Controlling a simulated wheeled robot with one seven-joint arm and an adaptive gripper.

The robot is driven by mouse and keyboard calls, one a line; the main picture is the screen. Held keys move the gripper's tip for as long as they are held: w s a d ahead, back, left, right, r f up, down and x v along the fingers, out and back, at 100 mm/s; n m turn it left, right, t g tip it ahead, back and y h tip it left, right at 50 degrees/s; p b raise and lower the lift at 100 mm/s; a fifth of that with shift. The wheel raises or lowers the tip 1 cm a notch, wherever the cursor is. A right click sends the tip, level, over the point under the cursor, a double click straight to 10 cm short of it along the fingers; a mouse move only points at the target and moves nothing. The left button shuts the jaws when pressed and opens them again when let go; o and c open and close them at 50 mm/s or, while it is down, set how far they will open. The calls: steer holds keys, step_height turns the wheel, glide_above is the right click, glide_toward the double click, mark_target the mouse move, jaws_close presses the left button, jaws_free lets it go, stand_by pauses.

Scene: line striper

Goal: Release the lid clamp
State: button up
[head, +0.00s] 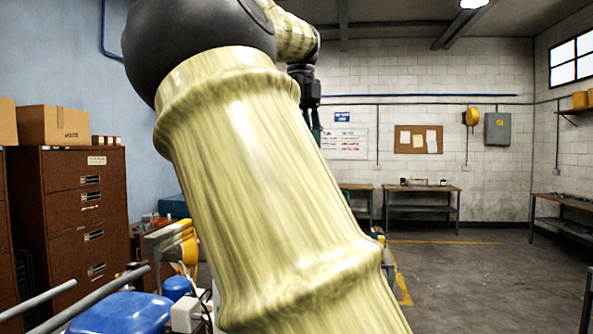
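My own pale yellow arm fills the middle of the head view and covers much of the scene. Part of my gripper (315,122) shows beyond the arm, dark and pointing down; its fingertips are small and partly hidden, so I cannot tell whether it is open or shut. What looks like the line striper stands at the lower left, with grey handle bars (92,300), a large blue rounded part (125,313) and a smaller blue part (177,287). I cannot make out a lid clamp; it may be behind my arm.
Brown drawer cabinets (75,215) with cardboard boxes (52,126) stand along the left wall. Workbenches (422,193) stand at the back, and another bench (568,205) is at the right. The grey floor (470,280) on the right is clear, with yellow lines.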

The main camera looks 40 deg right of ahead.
step_height(320, 180, down, 7)
steer(key=shift+f+p, duration=0.15)
steer(key=shift+p, duration=0.6)
steer(key=c, duration=1.1)
steer(key=shift+o, duration=0.2)
steer(key=shift+n, duration=1.5)
steer(key=o, duration=1.1)
steer(key=shift+c, duration=0.2)
step_height(320, 180, up, 12)
